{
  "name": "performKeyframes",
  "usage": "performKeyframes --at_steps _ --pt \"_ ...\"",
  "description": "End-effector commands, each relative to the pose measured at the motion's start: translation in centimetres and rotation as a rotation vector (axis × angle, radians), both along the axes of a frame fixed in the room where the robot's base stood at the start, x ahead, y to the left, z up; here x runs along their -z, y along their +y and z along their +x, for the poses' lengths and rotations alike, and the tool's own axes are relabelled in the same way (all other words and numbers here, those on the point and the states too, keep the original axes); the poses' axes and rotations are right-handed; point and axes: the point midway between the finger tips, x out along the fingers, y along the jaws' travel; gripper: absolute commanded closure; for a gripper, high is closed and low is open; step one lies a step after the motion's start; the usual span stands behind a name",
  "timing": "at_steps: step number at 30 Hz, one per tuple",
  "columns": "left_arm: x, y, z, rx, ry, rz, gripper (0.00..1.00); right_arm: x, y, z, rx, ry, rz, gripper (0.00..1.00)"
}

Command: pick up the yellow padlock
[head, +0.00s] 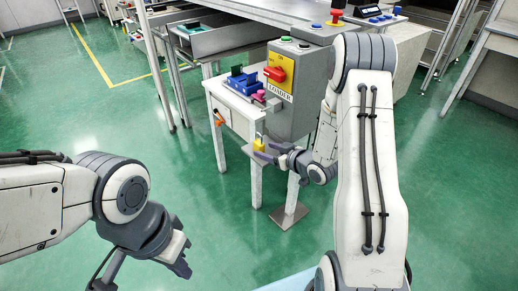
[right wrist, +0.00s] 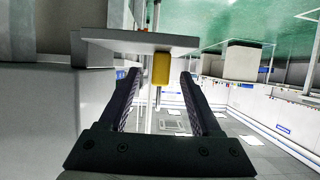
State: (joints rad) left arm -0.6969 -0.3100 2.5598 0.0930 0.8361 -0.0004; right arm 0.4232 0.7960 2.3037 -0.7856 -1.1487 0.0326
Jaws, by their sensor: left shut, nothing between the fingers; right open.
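The small yellow padlock (head: 259,145) hangs upright at the front right corner of the white stand, below its top. In the right wrist view, the padlock (right wrist: 161,69) appears between the two fingertips, with its upper end close under a pale ledge. My right gripper (head: 272,153) is open, and its fingers point at the padlock. I cannot tell whether a finger touches it; gaps show on both sides in the right wrist view. My left gripper (head: 182,262) is shut and empty over the floor at the lower left, far from the padlock.
The white stand (head: 230,111) carries blue and pink padlocks (head: 243,82). A grey control box (head: 309,83) with a yellow panel and red switch (head: 274,74) rises beside it. An orange item (head: 219,118) hangs on the stand's front. Green floor (head: 120,120) is clear at left.

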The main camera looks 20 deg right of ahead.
Motion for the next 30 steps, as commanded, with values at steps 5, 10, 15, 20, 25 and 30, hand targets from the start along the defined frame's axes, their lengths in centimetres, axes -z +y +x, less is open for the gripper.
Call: performKeyframes --at_steps 5,10,15,20,25,30 --pt "0.7 0.0 0.0 0.0 0.0 0.0 1.0 0.8 0.9 1.9 -0.003 -0.002 -0.002 0.35" --pt "1.2 0.0 0.0 0.0 0.0 0.0 1.0 1.6 1.6 4.0 -0.002 -0.001 -0.001 0.35" --pt "1.2 0.0 0.0 0.0 0.0 0.0 1.0 1.7 1.8 4.6 0.002 0.0 0.0 0.35" --pt "1.2 0.0 0.0 0.0 0.0 0.0 1.0 1.7 1.8 4.6 0.002 0.001 0.0 0.39" --pt "1.2 0.0 0.0 0.0 0.0 0.0 1.0 1.7 1.7 4.6 0.002 0.001 -0.001 1.0" --pt "1.2 0.0 0.0 0.0 0.0 0.0 1.0 1.7 1.7 4.6 0.002 0.0 -0.001 1.0"
